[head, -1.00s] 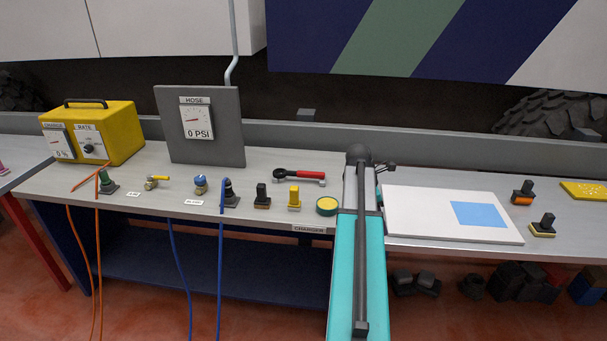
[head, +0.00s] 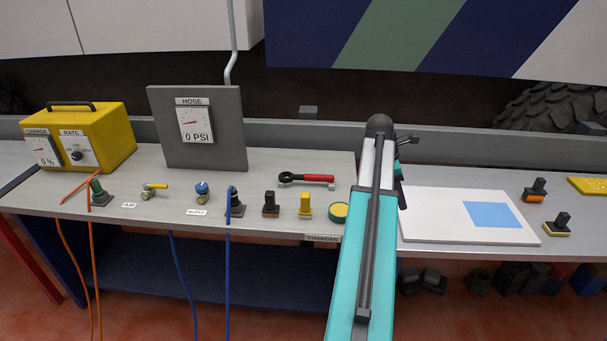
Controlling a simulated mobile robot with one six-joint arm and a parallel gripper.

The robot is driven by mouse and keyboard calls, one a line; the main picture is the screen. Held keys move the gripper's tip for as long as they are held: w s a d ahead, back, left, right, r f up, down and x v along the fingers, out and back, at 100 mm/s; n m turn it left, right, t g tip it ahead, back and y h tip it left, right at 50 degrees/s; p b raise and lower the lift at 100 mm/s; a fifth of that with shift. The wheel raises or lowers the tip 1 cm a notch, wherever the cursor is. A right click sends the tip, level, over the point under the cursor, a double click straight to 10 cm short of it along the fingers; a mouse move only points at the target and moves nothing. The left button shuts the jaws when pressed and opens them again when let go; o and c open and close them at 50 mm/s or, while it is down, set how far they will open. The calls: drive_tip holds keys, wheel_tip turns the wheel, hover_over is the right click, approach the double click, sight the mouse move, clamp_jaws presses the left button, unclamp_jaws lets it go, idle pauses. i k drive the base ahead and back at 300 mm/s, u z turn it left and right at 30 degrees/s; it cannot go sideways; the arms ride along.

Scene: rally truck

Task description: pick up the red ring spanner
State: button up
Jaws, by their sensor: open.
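The red ring spanner (head: 318,178) lies on the bench in the middle of the head view, left of my arm. Its dark ring end points left and its red handle points right. Small grey supports show under it. My gripper (head: 406,139) shows only as a small dark part beyond the end of my arm, to the right of the spanner and apart from it. My arm hides most of it. The jaws are open, and I see nothing held.
A yellow tin (head: 339,211), yellow block (head: 305,206) and black block (head: 270,204) stand in front of the spanner. A grey hose gauge panel (head: 218,150) stands behind left. A white board (head: 440,210) lies right of my arm. The grey bench (head: 330,160) behind the spanner is clear.

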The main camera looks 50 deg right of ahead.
sight(310, 177)
drive_tip(key=i, duration=1.5)
